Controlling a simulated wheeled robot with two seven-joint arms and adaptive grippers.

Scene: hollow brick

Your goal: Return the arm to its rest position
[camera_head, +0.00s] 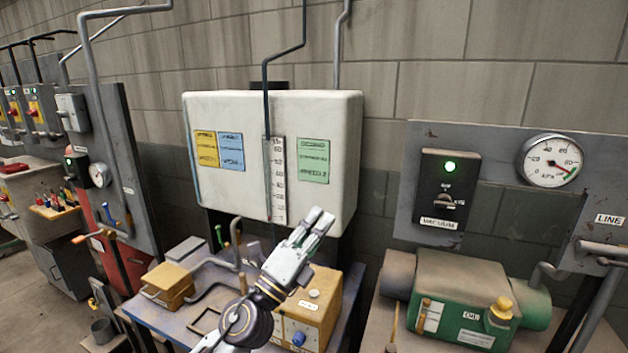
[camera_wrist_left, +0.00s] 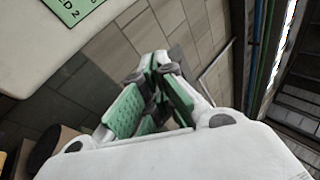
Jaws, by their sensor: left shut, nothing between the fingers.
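My left arm rises from the bottom of the head view. Its white-and-green gripper (camera_head: 316,222) is raised above the small bench (camera_head: 185,318), in front of the lower right part of the white tank (camera_head: 235,180). In the left wrist view the gripper's fingers (camera_wrist_left: 152,72) with green pads are closed together and hold nothing. The tank's edge and a green label (camera_wrist_left: 72,8) show at the upper left there. My right gripper is not in view.
A yellowish box (camera_head: 318,312) with a blue knob stands on the bench beside my arm. A smaller yellow box (camera_head: 168,284) is at left. A green pump (camera_head: 465,305) stands at right under a vacuum switch (camera_head: 447,190) and dial gauge (camera_head: 550,160). Vertical pipes run above the tank.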

